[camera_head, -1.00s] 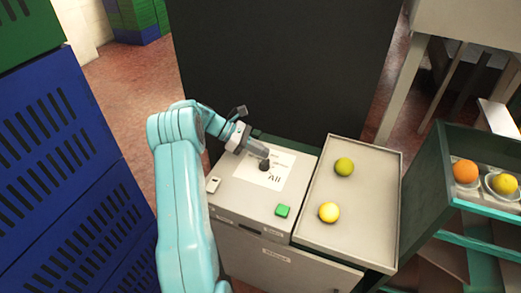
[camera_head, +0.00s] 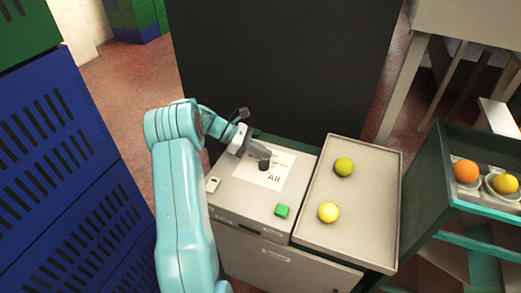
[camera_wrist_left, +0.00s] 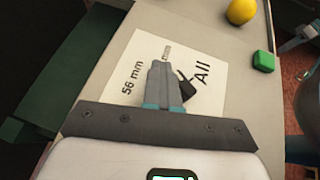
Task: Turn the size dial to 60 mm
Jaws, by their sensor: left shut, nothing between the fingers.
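The size dial is a small black knob (camera_head: 264,164) on a white label sheet (camera_head: 275,176) on top of the grey cabinet. In the left wrist view the dark dial (camera_wrist_left: 187,84) shows just right of my fingers, partly hidden by them. The sheet there reads "56 mm" at left and "All" at right; a smaller mark between them is too blurred to read. My left gripper (camera_head: 264,155) is shut and empty, its fingertips low over the sheet, right beside the dial; I cannot tell if they touch. It also shows in the left wrist view (camera_wrist_left: 161,68).
A green button (camera_head: 282,210) and a small white switch (camera_head: 213,185) sit on the cabinet top. A grey tray (camera_head: 359,234) at right holds a green and a yellow fruit. A rack with fruit stands further right, blue crates (camera_head: 60,170) at left.

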